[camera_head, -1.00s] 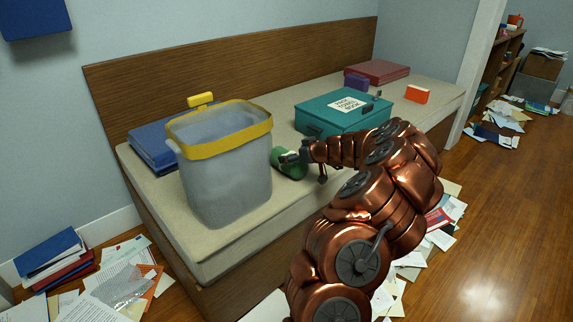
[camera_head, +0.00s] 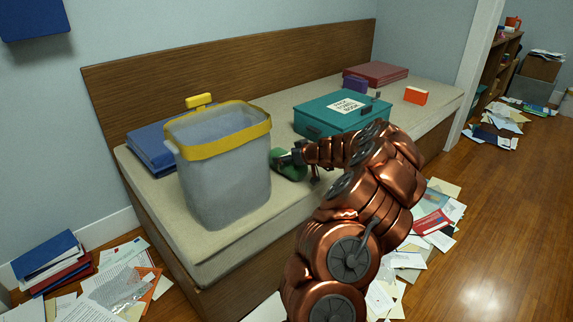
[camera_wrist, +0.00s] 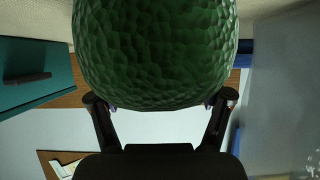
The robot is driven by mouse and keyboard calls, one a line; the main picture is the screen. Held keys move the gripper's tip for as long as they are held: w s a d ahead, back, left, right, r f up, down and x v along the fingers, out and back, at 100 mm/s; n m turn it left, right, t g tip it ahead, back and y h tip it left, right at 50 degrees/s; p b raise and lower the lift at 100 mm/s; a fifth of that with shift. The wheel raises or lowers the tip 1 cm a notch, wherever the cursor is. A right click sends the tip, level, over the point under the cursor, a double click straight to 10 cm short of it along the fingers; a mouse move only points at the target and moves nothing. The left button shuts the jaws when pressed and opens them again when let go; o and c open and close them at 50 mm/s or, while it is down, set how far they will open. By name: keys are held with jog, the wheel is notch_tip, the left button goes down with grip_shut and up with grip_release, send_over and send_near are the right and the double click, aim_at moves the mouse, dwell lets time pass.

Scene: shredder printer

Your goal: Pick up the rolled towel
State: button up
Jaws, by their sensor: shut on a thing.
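The rolled towel (camera_head: 287,166) is a green textured roll beside the grey bin on the bench. Its bumpy green surface (camera_wrist: 155,50) fills the upper middle of the wrist view. My gripper (camera_head: 297,158) is at the towel's right side in the head view. In the wrist view, both fingers (camera_wrist: 160,104) are spread wide and press against the towel's near end, one on each side. The towel's far end is hidden. I cannot tell whether it is clear of the bench top.
A translucent grey bin (camera_head: 225,180) with a yellow rim stands close left of the towel. A teal box (camera_head: 325,122) stands behind my gripper. Blue folders (camera_head: 150,148) lie behind the bin. The bench (camera_head: 215,243) has bare room at its front edge. Papers (camera_head: 405,260) litter the floor.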

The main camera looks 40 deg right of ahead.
jog(key=shift+c, duration=1.4)
jog(key=shift+r, duration=0.15)
